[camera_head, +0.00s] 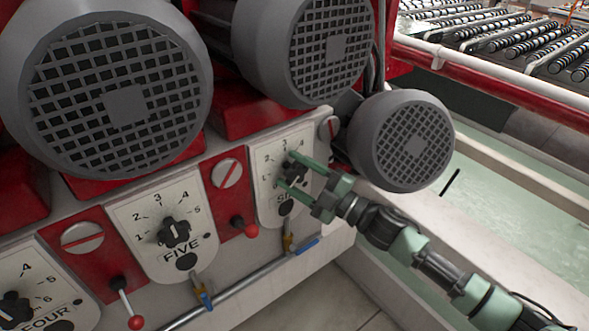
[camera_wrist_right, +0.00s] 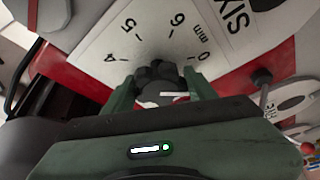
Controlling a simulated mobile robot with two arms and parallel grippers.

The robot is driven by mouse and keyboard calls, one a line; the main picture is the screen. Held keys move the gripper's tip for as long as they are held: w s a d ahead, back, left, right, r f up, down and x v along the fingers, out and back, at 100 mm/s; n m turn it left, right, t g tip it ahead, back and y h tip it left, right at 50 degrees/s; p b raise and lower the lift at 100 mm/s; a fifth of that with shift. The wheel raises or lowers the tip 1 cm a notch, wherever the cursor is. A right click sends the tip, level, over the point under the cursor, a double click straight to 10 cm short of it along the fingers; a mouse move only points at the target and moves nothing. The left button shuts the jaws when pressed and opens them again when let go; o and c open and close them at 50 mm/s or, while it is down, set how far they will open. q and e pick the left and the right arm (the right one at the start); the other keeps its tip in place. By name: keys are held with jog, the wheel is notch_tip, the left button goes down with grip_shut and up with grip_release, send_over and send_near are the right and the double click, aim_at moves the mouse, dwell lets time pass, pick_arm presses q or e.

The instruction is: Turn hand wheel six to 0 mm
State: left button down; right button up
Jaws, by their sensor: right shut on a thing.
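Hand wheel six (camera_head: 293,171) is a black lobed knob on the white dial plate (camera_head: 268,164) marked SIX, right of plate FIVE. My right gripper (camera_head: 287,173) has its green fingers on either side of the knob and is shut on it. In the right wrist view the knob (camera_wrist_right: 157,77) sits between the fingers of my right gripper (camera_wrist_right: 162,88). The scale there reads 4, 5, 6, mm and 0. A short white mark shows at the knob's near side, partly hidden by the gripper; I cannot tell the exact setting. My left gripper is not in view.
Hand wheel five (camera_head: 174,233) and hand wheel four (camera_head: 14,307) sit to the left. Large grey motors (camera_head: 405,141) overhang the plates. Red-knobbed levers (camera_head: 238,221) and a pipe with a blue valve handle (camera_head: 307,245) are close by. A water trough (camera_head: 500,180) lies right.

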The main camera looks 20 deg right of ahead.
aim_at(299, 177)
jog(key=shift+n+g+p, duration=0.5)
jog(key=shift+n+g, duration=0.1)
jog(key=shift+n, duration=1.2)
jog(key=o, duration=1.4)
jog(key=shift+c, duration=0.2)
jog(key=b+v, duration=0.2)
jog(key=v, duration=0.4)
jog(key=shift+s+d+f+b, duration=0.15)
jog(key=shift+s+f+b, duration=0.05)
jog(key=shift+s+b, duration=0.1)
jog(key=shift+s+d+r, duration=0.15)
jog(key=shift+s+d, duration=0.25)
